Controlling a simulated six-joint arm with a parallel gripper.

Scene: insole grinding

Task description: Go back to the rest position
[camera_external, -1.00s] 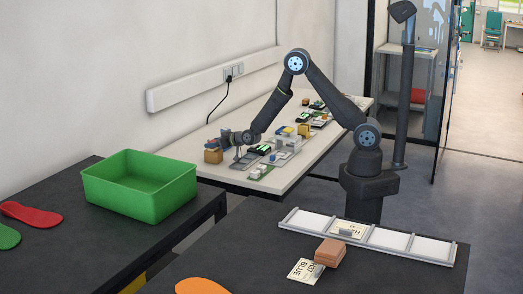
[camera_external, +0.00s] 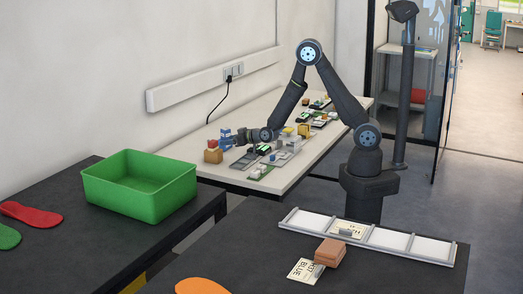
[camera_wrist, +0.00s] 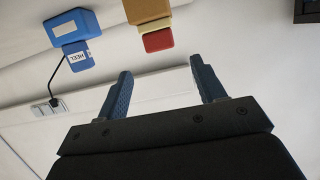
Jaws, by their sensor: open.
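My gripper (camera_external: 243,138) is low over the far white table in the external view, pointing left. In the wrist view its two fingers (camera_wrist: 164,84) stand wide apart with nothing between them. A blue block labelled HEEL (camera_wrist: 74,38) and a tan block with a red piece (camera_wrist: 150,22) appear beyond the fingertips, apart from them. In the external view the blue block (camera_external: 225,134) and tan block (camera_external: 213,156) stand at the table's left end.
The white table (camera_external: 230,178) carries several small parts and trays under my arm. A wall with a socket strip (camera_external: 205,84) runs behind it. A green bin (camera_external: 140,190), insoles and a slotted rack (camera_external: 390,240) stand on dark tables in front.

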